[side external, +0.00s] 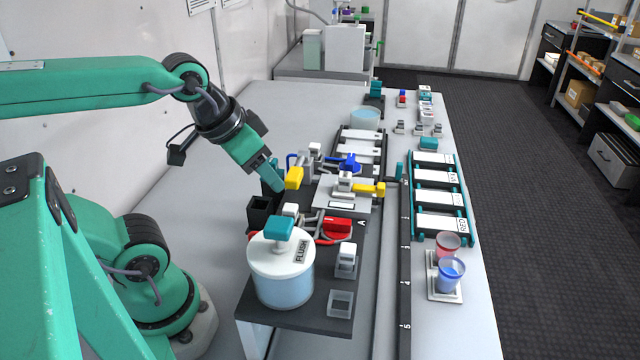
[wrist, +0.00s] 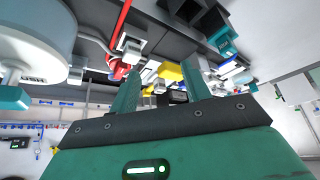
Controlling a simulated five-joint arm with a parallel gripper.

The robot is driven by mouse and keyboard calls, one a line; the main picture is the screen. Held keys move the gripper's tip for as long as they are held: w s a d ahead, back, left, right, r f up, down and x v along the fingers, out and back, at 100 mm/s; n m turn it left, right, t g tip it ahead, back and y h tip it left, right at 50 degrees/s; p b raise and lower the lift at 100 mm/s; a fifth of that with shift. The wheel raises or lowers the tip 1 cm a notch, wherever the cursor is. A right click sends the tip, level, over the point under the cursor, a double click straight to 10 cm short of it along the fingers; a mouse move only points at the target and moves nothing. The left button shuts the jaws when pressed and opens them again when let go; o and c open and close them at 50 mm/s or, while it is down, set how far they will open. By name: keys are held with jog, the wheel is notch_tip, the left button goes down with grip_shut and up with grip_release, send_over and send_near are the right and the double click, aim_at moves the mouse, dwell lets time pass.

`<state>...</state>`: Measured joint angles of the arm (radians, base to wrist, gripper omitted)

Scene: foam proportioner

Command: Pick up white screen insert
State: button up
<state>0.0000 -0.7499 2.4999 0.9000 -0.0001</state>
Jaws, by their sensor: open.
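My gripper (side external: 274,180) points down and to the right at the left edge of the foam proportioner, beside a yellow handle (side external: 294,178). In the wrist view its two teal fingers (wrist: 160,88) stand apart with nothing seen held between them. Several small white parts could be the white screen insert, and I cannot tell which is it. One white block (side external: 346,254) stands on the dark platform right of the flush tank. Another white block (side external: 291,210) sits just below my gripper in the side view. Small white-topped pieces (side external: 400,127) stand at the far right of the bench.
The white flush tank (side external: 282,272) with a teal cap stands in front. A teal rack (side external: 416,205) of white plates and two cups (side external: 448,262) are at right. The bench left of the proportioner is clear.

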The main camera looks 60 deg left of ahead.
jog(key=shift+r, duration=0.1)
notch_tip(320, 180, up, 2)
jog(key=r+n+g, duration=0.1)
jog(key=n+g, duration=0.5)
jog(key=n, duration=0.3)
send_over(289, 208)
jog(key=shift+f, duration=0.25)
jog(key=shift+f, duration=0.15)
jog(key=shift+f, duration=1.2)
jog(key=shift+f, duration=0.1)
